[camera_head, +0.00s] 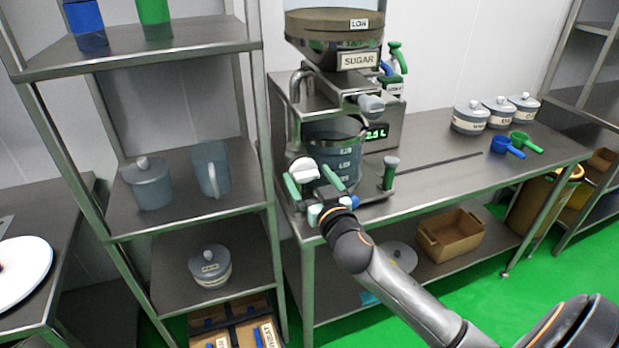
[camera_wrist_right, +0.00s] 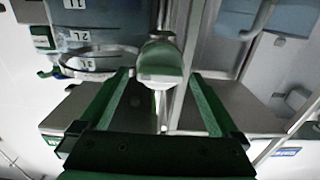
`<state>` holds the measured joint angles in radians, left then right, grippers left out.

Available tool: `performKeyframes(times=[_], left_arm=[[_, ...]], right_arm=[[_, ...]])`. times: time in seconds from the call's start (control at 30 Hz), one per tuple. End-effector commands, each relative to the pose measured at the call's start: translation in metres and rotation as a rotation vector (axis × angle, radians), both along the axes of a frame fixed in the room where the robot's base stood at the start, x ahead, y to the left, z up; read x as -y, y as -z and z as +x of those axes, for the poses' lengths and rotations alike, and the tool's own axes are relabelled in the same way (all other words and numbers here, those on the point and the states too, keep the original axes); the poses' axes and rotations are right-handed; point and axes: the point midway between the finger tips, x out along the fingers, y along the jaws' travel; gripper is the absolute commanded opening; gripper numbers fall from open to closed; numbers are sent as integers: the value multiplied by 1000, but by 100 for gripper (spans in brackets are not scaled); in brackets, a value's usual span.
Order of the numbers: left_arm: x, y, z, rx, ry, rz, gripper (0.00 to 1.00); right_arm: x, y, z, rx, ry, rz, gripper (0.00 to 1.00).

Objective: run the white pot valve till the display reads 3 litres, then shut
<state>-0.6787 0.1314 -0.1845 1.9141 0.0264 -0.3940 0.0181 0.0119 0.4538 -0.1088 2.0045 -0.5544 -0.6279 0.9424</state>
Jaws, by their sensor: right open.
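The white valve knob (camera_head: 302,170) sits at the front left of the dispenser, beside the grey pot (camera_head: 347,160) marked in litres. The display (camera_head: 376,133) appears to read 2.5 L. My right gripper (camera_head: 311,176) is open at the white knob, a green finger on each side. In the right wrist view the knob (camera_wrist_right: 161,57) stands between the open fingers of my right gripper (camera_wrist_right: 160,78), with gaps visible at both sides. The pot (camera_wrist_right: 95,40) shows at upper left there. My left gripper is not in view.
A sugar hopper (camera_head: 335,38) stands above the pot. Lidded jars (camera_head: 470,118) and blue and green scoops (camera_head: 505,147) are at the bench's right. A metal shelf (camera_head: 190,50) rises close on the left.

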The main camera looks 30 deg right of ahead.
Motion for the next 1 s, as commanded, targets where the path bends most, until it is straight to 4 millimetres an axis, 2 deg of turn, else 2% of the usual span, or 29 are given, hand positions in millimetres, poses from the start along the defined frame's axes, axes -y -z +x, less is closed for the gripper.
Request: performKeyframes(times=[0.07,0.73,1.0], left_arm=[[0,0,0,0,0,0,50],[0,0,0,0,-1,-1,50],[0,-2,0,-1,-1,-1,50]], right_arm=[[0,0,0,0,0,0,92],[0,0,0,0,0,-1,17],[0,-1,0,-9,1,-37,17]])
